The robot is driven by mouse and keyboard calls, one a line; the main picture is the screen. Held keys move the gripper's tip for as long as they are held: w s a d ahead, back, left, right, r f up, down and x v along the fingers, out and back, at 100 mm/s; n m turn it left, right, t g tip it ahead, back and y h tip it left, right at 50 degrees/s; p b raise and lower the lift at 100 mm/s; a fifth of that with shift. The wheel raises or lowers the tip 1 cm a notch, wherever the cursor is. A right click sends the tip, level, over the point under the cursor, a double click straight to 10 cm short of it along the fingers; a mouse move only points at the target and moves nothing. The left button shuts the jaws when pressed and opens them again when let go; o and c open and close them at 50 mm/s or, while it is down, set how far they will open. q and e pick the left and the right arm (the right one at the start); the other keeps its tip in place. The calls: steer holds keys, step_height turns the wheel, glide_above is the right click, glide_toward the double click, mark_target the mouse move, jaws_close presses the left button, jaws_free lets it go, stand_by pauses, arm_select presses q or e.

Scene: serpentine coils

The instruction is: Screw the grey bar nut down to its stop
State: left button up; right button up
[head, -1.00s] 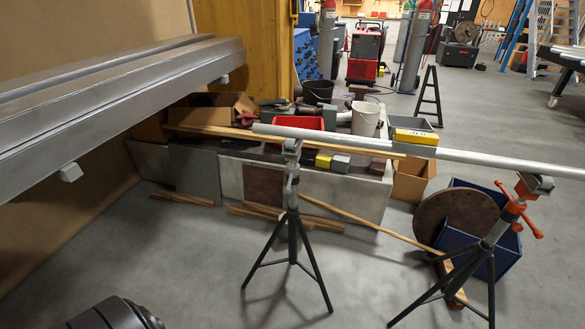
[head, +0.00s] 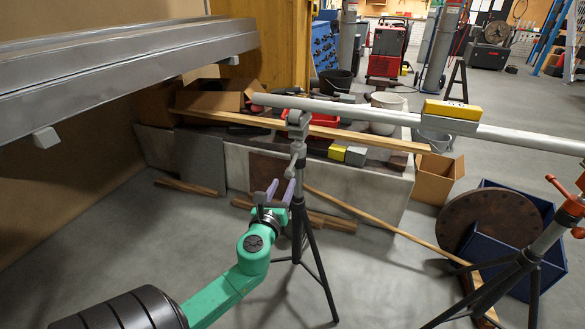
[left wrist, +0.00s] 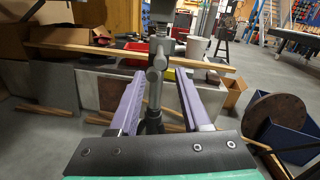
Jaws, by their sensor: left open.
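The near-left pipe stand (head: 298,205) has a dark tripod base and a grey post with grey fittings near its top. The grey bar nut (head: 298,149) appears to be among these fittings, below the pipe head. It also shows in the left wrist view (left wrist: 154,75); its thread and stop are too small to make out. My left gripper (head: 281,187) is open, its purple fingers pointing up toward the post, a little below the fittings. In the left wrist view the post stands between the two fingers (left wrist: 159,80), apparently beyond their tips. My right gripper is not in view.
A long grey pipe (head: 370,115) lies over the stand heads, with a yellow-topped block (head: 451,109) on it. A second stand with orange handles (head: 572,206) is at right. A grey beam (head: 120,75) hangs at left. Wooden strips lie on the floor behind.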

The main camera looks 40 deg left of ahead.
mark_target(291, 165)
arm_select(q)
steer(key=x, duration=1)
steer(key=shift+f+b, duration=0.1)
steer(key=shift+b, duration=0.2)
jaws_close()
steer(key=shift+s, duration=0.1)
stand_by(0.5)
